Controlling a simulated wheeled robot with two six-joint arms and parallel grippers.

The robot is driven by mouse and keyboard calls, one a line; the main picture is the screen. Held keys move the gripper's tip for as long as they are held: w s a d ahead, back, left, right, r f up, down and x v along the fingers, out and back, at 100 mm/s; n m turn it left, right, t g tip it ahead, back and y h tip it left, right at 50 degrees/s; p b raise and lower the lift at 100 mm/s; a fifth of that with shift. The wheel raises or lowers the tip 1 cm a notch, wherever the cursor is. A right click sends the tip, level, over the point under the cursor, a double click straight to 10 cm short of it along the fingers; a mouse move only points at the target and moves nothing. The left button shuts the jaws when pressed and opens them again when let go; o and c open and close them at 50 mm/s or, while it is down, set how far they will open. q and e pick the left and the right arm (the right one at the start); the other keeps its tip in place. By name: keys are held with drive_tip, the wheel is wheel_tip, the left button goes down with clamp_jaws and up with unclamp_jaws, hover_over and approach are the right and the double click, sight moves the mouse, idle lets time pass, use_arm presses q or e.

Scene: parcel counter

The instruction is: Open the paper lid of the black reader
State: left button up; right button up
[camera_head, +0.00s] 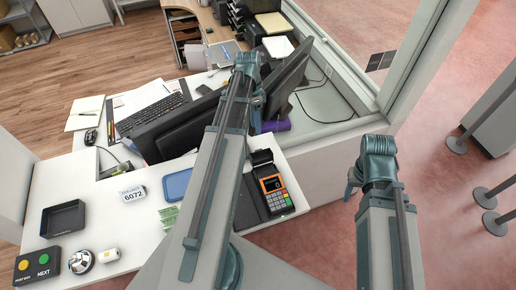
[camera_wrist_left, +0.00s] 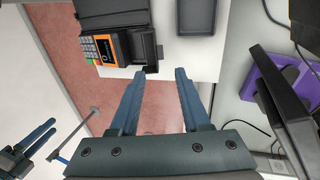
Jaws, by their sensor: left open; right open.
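The black reader (camera_head: 272,188) stands at the counter's front edge, with an orange-framed screen and a keypad. Its dark paper lid (camera_head: 262,157) is at the far end, above the screen; I cannot tell clearly whether it is raised. The reader also shows at the top of the left wrist view (camera_wrist_left: 112,46), with the lid end (camera_wrist_left: 144,42) toward the fingers. My left gripper (camera_wrist_left: 160,78) is open and empty, its fingertips apart from the lid end. My right gripper (camera_wrist_left: 30,142) is open and empty, away from the reader.
A monitor (camera_head: 288,78) and a purple item (camera_wrist_left: 247,88) stand close to my left gripper. A blue tray (camera_head: 178,184), banknotes and a black bin (camera_head: 63,219) are further left.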

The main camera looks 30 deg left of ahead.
sight(259, 150)
use_arm(q)
drive_tip(key=b+x, duration=0.8)
drive_tip(key=x, duration=0.1)
drive_tip(key=shift+d+f, duration=0.1)
drive_tip(key=shift+f, duration=0.15)
clamp_jaws()
drive_tip(key=shift+r, duration=0.1)
